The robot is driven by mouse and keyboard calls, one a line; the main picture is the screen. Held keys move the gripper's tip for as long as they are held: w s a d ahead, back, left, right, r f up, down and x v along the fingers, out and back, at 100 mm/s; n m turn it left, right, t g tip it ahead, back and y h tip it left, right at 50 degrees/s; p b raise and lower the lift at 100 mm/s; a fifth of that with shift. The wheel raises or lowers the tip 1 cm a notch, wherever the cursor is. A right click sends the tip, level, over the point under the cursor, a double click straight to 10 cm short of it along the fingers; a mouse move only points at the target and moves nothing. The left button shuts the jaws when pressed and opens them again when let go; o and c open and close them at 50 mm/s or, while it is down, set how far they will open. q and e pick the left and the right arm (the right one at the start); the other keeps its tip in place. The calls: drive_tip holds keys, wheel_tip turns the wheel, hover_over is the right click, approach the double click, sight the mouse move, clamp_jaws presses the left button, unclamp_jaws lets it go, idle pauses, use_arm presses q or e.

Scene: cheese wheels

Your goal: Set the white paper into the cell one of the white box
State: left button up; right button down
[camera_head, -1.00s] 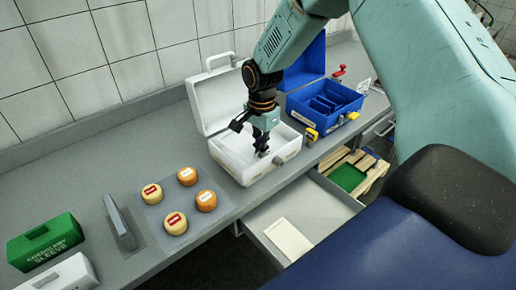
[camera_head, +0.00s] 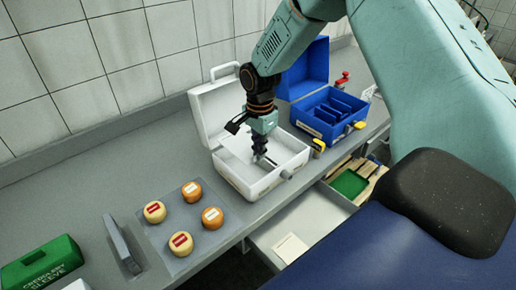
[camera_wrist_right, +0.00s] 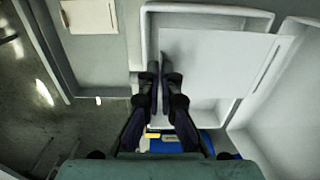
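The white box (camera_head: 247,189) stands open on the counter, its lid (camera_head: 206,108) tipped back toward the wall. A flat white paper (camera_head: 234,146) lies across the box opening. In the right wrist view this paper (camera_wrist_right: 222,62) shows face-on, with its far edge reaching over the rim on the lid side. My right gripper (camera_head: 261,157) points down into the box. Cell divisions under the paper are hidden. My left gripper is out of view.
A blue box (camera_head: 318,124) stands open beyond the white one. Several cheese wheels (camera_head: 181,243) sit on a mat at the left, near a grey upright block (camera_head: 122,245) and a green box (camera_head: 42,266). An open drawer below holds a cream sheet (camera_head: 290,248).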

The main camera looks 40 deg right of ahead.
wheel_tip(320, 180, down, 4)
drive_tip(key=b, duration=0.3)
drive_tip(key=shift+w+d+r, duration=0.15)
drive_tip(key=shift+r, duration=0.05)
drive_tip(key=shift+f+b, duration=0.3)
drive_tip(key=shift+b, duration=0.25)
drive_tip(key=shift+s+f+b, duration=0.2)
drive_tip(key=shift+f+b, duration=0.15)
drive_tip(key=shift+f, duration=0.6)
drive_tip(key=shift+w+f, duration=0.25)
drive_tip(key=shift+f, duration=0.15)
drive_tip(key=shift+s+r, duration=0.2)
drive_tip(key=shift+s, duration=0.05)
